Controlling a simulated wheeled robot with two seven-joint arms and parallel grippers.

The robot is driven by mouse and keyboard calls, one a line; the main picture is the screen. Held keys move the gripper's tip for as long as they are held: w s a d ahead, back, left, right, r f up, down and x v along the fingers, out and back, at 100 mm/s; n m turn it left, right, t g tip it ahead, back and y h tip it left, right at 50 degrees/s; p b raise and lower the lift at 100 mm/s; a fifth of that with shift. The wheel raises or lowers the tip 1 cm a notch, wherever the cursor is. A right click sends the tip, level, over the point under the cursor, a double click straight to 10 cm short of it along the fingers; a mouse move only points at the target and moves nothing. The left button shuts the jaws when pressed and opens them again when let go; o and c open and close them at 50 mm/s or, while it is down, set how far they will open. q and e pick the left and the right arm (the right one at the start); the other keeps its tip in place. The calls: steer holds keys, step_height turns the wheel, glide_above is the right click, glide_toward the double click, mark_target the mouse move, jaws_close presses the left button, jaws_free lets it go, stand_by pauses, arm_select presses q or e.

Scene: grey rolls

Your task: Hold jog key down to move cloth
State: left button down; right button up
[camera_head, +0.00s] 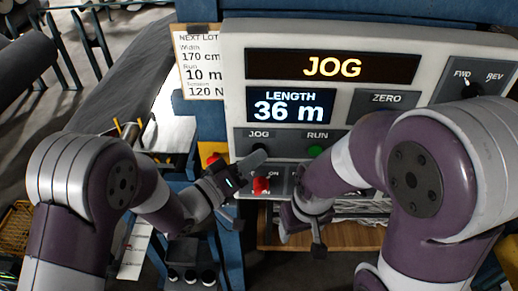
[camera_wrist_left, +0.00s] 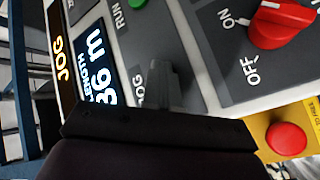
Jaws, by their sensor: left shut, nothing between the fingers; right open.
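The control panel (camera_head: 232,70) shows JOG on its upper display (camera_head: 332,67) and LENGTH 36 m on the lower display (camera_head: 289,106). My left gripper (camera_head: 257,158) is shut and empty, its fingertips at the spot just under the JOG label. In the left wrist view the shut fingers (camera_wrist_left: 160,85) reach the panel beside the JOG label and hide the key; I cannot tell how far it is pressed. Grey cloth (camera_head: 128,72) runs over the machine at the left. My right gripper (camera_head: 318,248) is open and empty, hanging below the panel.
A green RUN button (camera_head: 317,151) sits right of JOG. A red ON/OFF knob (camera_wrist_left: 283,22) is below; a red button on yellow (camera_wrist_left: 286,138) is at the panel's left. A FWD/REV switch (camera_head: 470,90) is at upper right. A paper card (camera_head: 199,65) hangs left of the panel.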

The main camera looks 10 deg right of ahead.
stand_by(0.8)
arm_select(q)
steer(key=shift+s+a, duration=0.25)
steer(key=shift+s, duration=0.55)
steer(key=s, duration=0.2)
steer(key=s+a, duration=0.1)
steer(key=s, duration=0.1)
steer(key=shift+s+a, duration=0.15)
steer(key=shift+s, duration=0.25)
